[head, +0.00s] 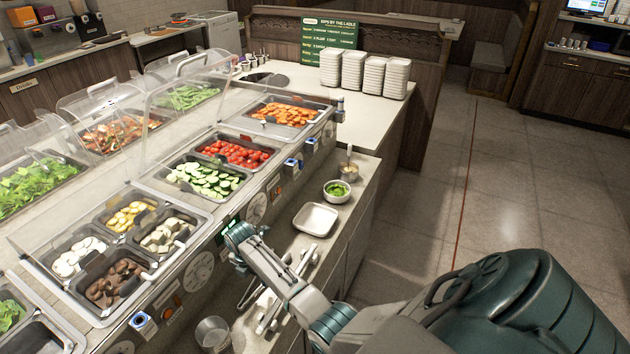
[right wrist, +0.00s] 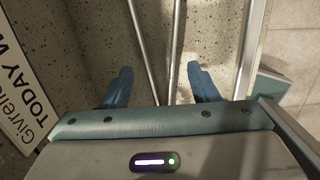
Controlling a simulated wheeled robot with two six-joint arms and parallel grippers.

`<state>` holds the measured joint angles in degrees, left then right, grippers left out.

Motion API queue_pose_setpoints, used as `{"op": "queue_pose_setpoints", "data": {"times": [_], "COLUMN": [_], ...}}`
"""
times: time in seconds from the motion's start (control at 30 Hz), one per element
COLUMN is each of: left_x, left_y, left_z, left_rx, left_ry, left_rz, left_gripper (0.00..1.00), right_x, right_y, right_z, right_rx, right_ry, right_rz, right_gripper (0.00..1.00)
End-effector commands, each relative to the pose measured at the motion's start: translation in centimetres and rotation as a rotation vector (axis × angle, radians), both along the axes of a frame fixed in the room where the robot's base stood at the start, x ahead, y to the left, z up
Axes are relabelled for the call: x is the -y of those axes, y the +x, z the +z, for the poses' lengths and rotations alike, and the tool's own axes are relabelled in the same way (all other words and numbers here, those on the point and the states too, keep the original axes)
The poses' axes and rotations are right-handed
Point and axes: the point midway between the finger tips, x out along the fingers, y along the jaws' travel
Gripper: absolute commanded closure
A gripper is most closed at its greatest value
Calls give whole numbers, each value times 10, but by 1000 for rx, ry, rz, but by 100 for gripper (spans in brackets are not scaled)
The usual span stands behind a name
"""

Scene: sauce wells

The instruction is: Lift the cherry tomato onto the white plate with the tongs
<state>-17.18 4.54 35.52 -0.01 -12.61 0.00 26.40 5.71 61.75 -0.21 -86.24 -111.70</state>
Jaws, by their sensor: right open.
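Cherry tomatoes (head: 236,151) fill a pan in the salad bar, behind the sliced cucumber. The white plate (head: 316,219) is empty on the narrow front ledge. My right gripper (right wrist: 162,86) is open and points down over the speckled ledge, its two blue fingers apart. The tongs (right wrist: 176,45) show as two thin metal bars between the fingers, not gripped; their ends are out of view or hidden behind the gripper body. In the head view my right arm crosses over the ledge and hides part of what lies there. My left gripper is not in view.
A green-filled bowl (head: 337,190) and a small metal cup (head: 348,171) stand beyond the plate. A metal pot (head: 213,334) stands near the ledge's near end. Clear sneeze guards (head: 195,95) rise over the pans. The floor right of the ledge is clear.

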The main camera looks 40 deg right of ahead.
Motion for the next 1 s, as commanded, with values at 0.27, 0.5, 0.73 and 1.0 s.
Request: {"op": "queue_pose_setpoints", "data": {"times": [0.27, 0.5, 0.73, 1.0], "left_x": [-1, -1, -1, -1], "left_y": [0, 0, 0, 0], "left_z": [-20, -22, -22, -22], "left_rx": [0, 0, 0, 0], "left_ry": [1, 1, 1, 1], "left_rz": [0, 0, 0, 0], "left_gripper": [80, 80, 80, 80], "right_x": [3, 4, 4, 4], "right_y": [2, 2, 2, 2], "right_z": [-32, -37, -36, -36], "right_rx": [2, 2, 2, 2], "right_ry": [0, 0, 0, 0], "right_rz": [0, 0, 0, 0], "right_gripper": [46, 46, 50, 78]}}
